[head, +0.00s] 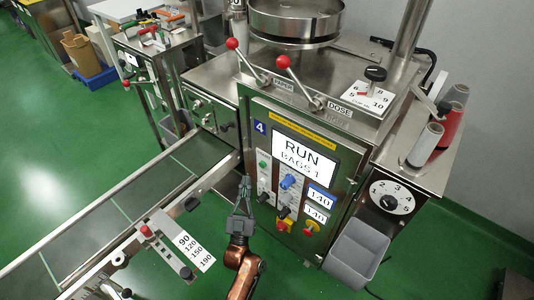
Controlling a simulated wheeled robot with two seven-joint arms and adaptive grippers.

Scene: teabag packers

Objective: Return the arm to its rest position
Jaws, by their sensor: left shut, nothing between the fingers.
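My left gripper (245,183) shows at the lower middle of the head view, on a copper-coloured arm that comes up from the bottom edge. Its grey fingers are shut with nothing between them and point up the picture. It is in front of the packing machine's control panel (274,222), left of the knobs; I cannot tell the exact gap. The panel's screen (304,158) reads RUN, BAGS 1. My right gripper is not in view.
A conveyor (130,205) runs from the machine to the lower left, with a numbered scale plate (185,240) on its near side. Two red-knobbed levers (283,62) stand on the machine top. A grey bin (357,255) hangs at the right. Green floor (60,140) is open at left.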

